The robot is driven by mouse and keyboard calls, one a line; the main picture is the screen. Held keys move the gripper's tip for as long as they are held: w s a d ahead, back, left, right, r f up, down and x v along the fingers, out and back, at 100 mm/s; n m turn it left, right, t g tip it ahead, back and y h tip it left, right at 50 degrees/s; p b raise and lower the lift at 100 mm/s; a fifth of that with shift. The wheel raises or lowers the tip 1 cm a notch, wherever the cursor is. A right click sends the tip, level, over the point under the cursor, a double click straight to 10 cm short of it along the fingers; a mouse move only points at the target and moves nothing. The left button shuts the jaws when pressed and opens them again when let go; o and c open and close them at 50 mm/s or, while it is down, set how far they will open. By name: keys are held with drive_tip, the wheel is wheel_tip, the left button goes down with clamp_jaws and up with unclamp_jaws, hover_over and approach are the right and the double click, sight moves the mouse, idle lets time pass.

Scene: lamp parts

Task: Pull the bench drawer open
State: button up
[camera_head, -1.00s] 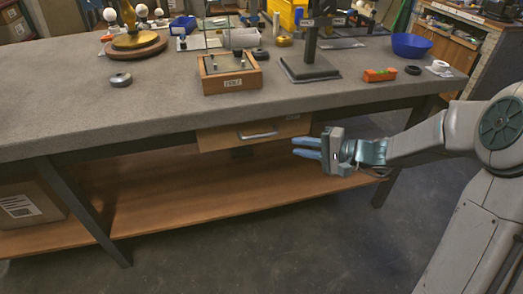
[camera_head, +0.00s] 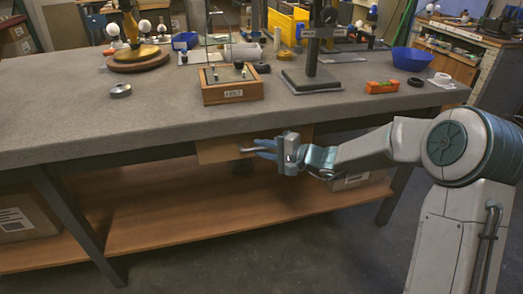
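The bench drawer (camera_head: 215,151) is a light wooden front under the edge of the grey workbench. It looks shut, and its right part is hidden behind my gripper. Its metal bar handle (camera_head: 247,149) shows just left of the fingertips. My gripper (camera_head: 264,148) is at the handle, its blue fingers pointing left, one above the other with a gap between them. The handle's right end is covered by the fingers, and I cannot tell whether they touch it.
The grey workbench (camera_head: 60,105) overhangs the drawer. A wooden block box (camera_head: 232,92), a black stand (camera_head: 311,78), an orange level (camera_head: 381,87) and a blue bowl (camera_head: 412,59) stand on top. A wooden lower shelf (camera_head: 180,220) runs below. The floor in front is clear.

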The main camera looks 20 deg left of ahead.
drive_tip(key=shift+w+a, duration=0.1)
drive_tip(key=shift+a, duration=0.25)
